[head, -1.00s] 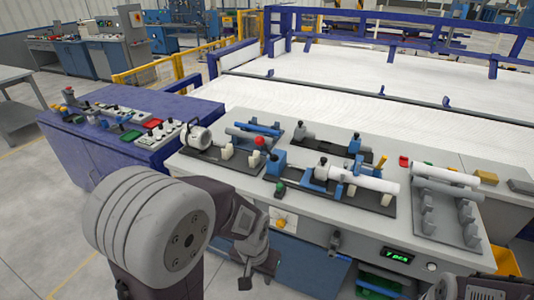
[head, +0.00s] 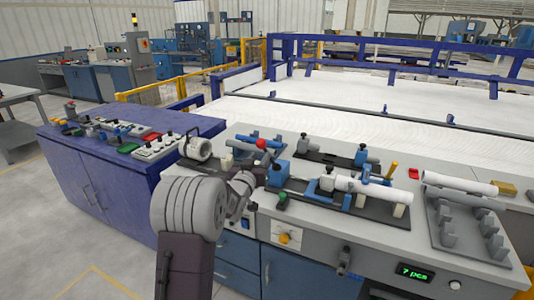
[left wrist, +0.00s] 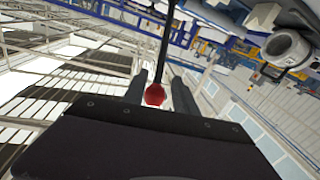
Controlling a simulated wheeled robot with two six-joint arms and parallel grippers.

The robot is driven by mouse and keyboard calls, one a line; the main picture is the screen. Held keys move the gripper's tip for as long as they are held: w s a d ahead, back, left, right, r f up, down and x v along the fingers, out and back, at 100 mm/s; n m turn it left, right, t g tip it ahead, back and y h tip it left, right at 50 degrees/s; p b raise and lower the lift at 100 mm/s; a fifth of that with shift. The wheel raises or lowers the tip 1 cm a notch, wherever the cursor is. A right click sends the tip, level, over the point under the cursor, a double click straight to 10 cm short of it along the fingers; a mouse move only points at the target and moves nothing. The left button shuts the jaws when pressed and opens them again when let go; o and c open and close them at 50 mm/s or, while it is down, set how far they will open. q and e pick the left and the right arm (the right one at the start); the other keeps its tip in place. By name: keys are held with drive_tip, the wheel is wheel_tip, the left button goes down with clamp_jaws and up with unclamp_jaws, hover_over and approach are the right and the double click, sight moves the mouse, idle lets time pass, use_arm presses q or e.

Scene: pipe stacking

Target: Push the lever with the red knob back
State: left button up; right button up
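The red knob (head: 261,143) tops a lever at the near left part of the grey bench. In the left wrist view the red knob (left wrist: 154,95) and its dark rod (left wrist: 165,45) lie between my two fingers. My left gripper (left wrist: 160,92) is open there, with one finger on each side; the knob is nearer the left finger, and I cannot tell if they touch. In the head view my left gripper (head: 256,172) is just below the knob, partly hidden by my arm. My right gripper is not in view.
A white cylindrical part (head: 196,147) stands left of the lever. Blue clamps (head: 278,174) and a white pipe (head: 358,187) lie to its right. A grey rack (head: 468,222) is at the bench's right end. A purple cabinet (head: 85,175) stands at left.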

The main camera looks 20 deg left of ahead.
use_arm(q)
drive_tip(key=w, duration=0.6)
drive_tip(key=w+a+p, duration=0.1)
drive_tip(key=w, duration=0.2)
drive_tip(key=shift+a+f, duration=0.1)
clamp_jaws()
idle(1.1)
